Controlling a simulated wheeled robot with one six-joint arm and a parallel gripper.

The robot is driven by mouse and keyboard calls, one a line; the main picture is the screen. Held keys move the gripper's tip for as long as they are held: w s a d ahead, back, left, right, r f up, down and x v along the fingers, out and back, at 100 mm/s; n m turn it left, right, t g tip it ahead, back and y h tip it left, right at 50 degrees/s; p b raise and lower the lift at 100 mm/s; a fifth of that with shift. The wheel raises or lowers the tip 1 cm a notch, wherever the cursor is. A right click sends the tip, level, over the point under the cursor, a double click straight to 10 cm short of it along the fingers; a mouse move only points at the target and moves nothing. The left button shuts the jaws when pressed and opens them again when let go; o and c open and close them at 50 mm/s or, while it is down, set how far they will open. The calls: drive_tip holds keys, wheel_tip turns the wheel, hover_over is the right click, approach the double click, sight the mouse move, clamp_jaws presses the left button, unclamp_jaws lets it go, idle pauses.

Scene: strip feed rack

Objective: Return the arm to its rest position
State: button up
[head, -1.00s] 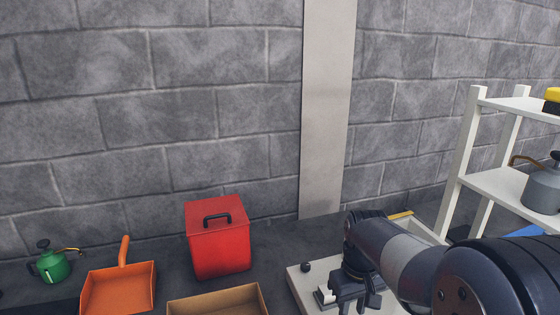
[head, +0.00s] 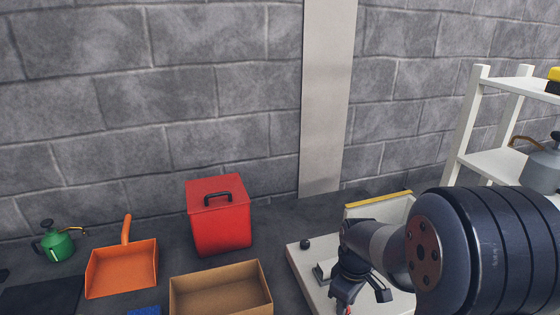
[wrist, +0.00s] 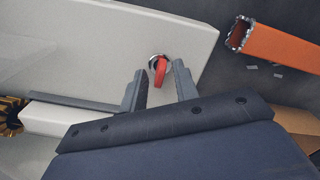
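My gripper (head: 362,288) is at the lower right of the head view, over a white flat-topped unit (head: 310,262). In the wrist view my gripper (wrist: 158,76) is open, its two dark fingers apart and nothing held. A small red lever (wrist: 161,69) on a round metal mount shows beyond the gap between the fingertips, on a pale panel (wrist: 95,50). It appears apart from the fingers, though the depth is hard to judge. My arm is bent and reaches in from the right in the head view. My arm hides part of the white unit.
A white shelf rack (head: 470,125) stands at right, holding a grey can (head: 540,165). A red lidded bin (head: 220,222), open cardboard box (head: 222,268), orange dustpan (head: 122,268) and green can (head: 57,245) stand left. In the wrist view an orange piece (wrist: 280,48) lies upper right.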

drive_tip(key=n, duration=1.2)
drive_tip(key=shift+p, duration=0.4)
drive_tip(key=shift+r, duration=0.85)
drive_tip(key=shift+r, duration=0.1)
